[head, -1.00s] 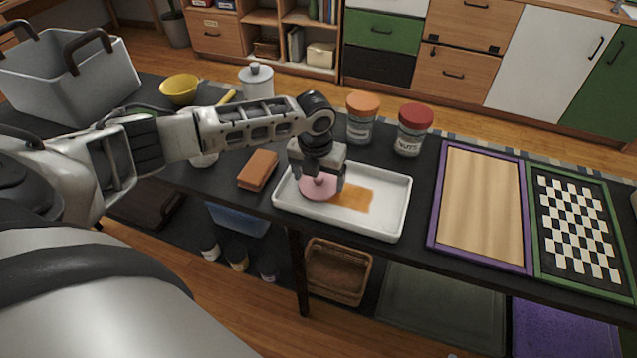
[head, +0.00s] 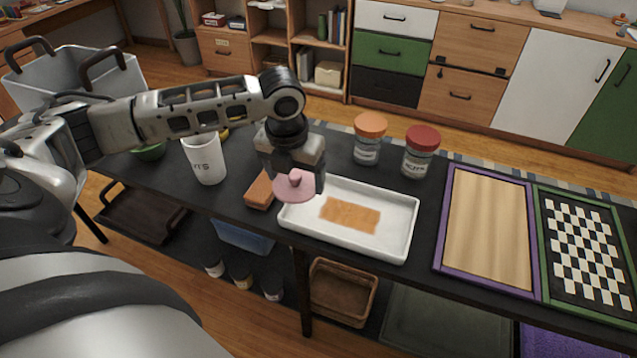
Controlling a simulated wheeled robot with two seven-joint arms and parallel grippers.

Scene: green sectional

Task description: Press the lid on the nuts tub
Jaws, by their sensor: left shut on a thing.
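My left gripper (head: 296,168) is shut on a round pink lid (head: 294,190) and holds it level, over the left end of the white tray and near the orange-brown block. A white open-topped tub (head: 206,163) stands upright on the dark table to the left of the gripper, its dark lettering partly readable as ending in "TS". Its top is partly hidden by my left arm, so I cannot see inside. My right gripper is not in view.
The white tray (head: 405,233) has an orange patch (head: 350,214) on its floor. An orange-brown block (head: 260,190) lies between tub and tray. An orange-lidded jar (head: 368,140) and a red-lidded jar (head: 419,150) stand behind. A purple-framed board (head: 487,230) lies right.

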